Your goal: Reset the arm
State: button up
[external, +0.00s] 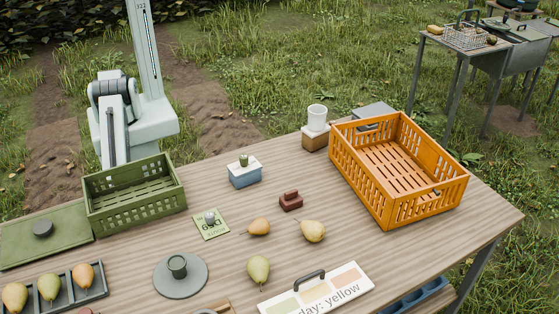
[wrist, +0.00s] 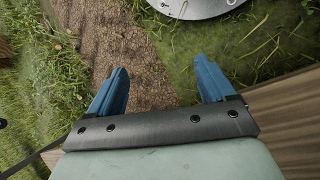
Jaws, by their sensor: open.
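My gripper (wrist: 165,88) shows in the wrist view with its two blue fingers wide apart and nothing between them. It is over bare soil and grass beside the table, whose wooden edge (wrist: 290,105) shows at the right of that view. In the external view my pale arm and base stand at the upper left, behind the table (external: 225,275). My gripper's fingers are not visible there.
A green crate (external: 136,208) stands nearest my arm, and an empty orange crate (external: 397,213) stands at the right. Three loose pears, including a green one (external: 258,270), lie mid-table. A tray (external: 101,293) holds three pears. A sign (external: 318,291) lies in front.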

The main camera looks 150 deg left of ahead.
jog(key=s+a+r+n, duration=0.2)
jog(key=s+a, duration=0.1)
jog(key=a, duration=0.4)
jog(key=s+a+r+n+g+y, duration=0.1)
jog(key=s+a+n, duration=0.1)
jog(key=a, duration=0.5)
jog(key=shift+s+a+r+y, duration=0.3)
jog(key=shift+s+r, duration=0.05)
jog(key=shift+s, duration=0.4)
